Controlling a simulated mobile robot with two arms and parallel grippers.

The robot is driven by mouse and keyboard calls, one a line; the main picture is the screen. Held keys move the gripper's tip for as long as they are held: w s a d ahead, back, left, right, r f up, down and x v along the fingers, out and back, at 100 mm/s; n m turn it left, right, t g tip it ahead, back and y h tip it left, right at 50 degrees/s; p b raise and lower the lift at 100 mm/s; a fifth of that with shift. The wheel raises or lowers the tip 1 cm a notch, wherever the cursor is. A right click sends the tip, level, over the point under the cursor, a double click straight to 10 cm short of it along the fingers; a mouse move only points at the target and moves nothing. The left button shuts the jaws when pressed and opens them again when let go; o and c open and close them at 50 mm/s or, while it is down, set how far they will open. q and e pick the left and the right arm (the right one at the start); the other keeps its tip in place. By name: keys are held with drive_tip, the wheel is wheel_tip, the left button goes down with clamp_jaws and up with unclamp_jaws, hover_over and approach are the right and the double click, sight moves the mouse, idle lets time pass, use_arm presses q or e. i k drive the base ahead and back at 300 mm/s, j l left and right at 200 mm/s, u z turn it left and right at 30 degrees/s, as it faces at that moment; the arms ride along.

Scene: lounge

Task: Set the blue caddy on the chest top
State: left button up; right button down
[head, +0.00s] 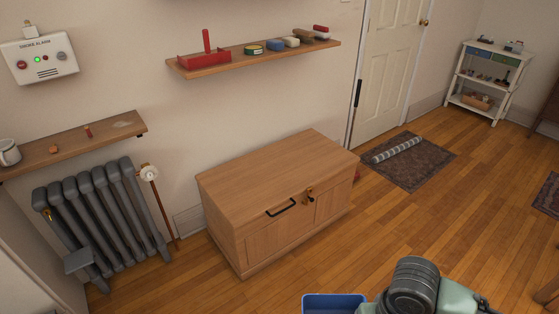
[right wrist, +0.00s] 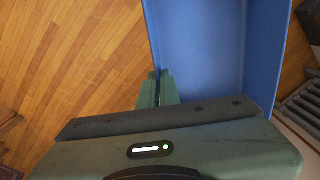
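The blue caddy (head: 333,303) shows at the bottom edge of the head view, mostly cut off. In the right wrist view the blue caddy (right wrist: 215,45) is an open tray seen from above, and its inside looks empty where visible. My right gripper (right wrist: 160,88) is shut on the caddy's side wall, which runs between its fingers. The caddy is held in front of the chest, nearer to me. The wooden chest (head: 270,178) stands against the wall, with a bare flat top, a black handle and a latch on its front. My left gripper is not in view.
A wall shelf (head: 210,69) above the chest holds a red caddy (head: 204,58) and several small items. A lower shelf (head: 70,150) and a grey radiator (head: 105,215) are left of the chest. A dark mat (head: 425,170) with a striped roll lies right. The floor before the chest is clear.

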sight(288, 172)
drive_tip(key=i+l+u, duration=0.15)
drive_tip(key=i+u, duration=0.15)
drive_tip(key=i, duration=0.3)
drive_tip(key=i+l+u, duration=0.3)
drive_tip(key=i, duration=0.3)
drive_tip(key=i+l+u, duration=0.3)
drive_tip(key=i+l, duration=0.15)
drive_tip(key=i, duration=0.15)
